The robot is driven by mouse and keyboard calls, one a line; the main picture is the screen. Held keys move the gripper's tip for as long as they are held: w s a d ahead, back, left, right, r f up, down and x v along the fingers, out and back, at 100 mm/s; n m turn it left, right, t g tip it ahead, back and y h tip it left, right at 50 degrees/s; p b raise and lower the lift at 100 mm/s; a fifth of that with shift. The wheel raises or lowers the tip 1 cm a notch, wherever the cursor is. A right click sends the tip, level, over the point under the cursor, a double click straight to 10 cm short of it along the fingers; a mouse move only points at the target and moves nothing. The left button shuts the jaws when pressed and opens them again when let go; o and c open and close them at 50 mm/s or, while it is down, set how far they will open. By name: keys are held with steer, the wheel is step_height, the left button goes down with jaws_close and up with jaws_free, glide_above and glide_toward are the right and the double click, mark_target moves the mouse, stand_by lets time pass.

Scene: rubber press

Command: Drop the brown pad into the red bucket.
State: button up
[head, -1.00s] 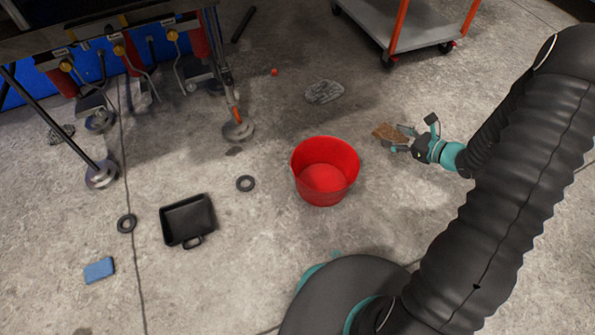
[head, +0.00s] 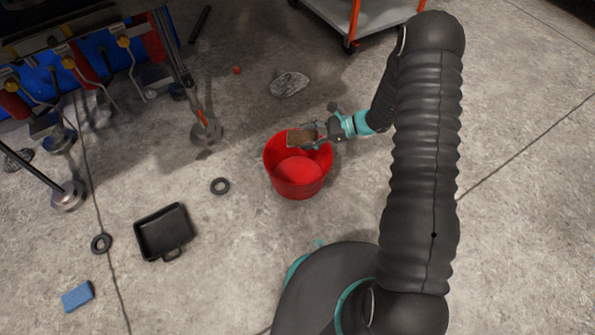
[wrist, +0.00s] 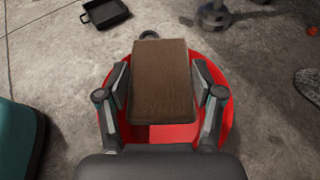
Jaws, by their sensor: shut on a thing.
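The brown pad (head: 302,138) is held in my gripper (head: 318,136), which is shut on it. In the wrist view the pad (wrist: 162,80) sits between the two fingers of my gripper (wrist: 163,95). The red bucket (head: 299,182) stands upright on the floor, and the pad shows over its back part in the head view. In the wrist view the bucket (wrist: 226,125) lies behind and below the pad, which hides much of its opening. The bucket's inside looks empty where I see it.
A black pan (head: 164,232), a blue block (head: 77,296) and dark rings (head: 220,186) lie on the floor to the left. A grey crumpled thing (head: 289,84) lies behind the bucket. A wheeled cart (head: 365,18) stands at the back. Floor to the right is clear.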

step_height(320, 180, down, 3)
steer(key=shift+f+b, duration=0.15)
steer(key=shift+b, duration=0.55)
steer(key=o, duration=1.2)
steer(key=shift+d, duration=0.1)
steer(key=v, duration=1.2)
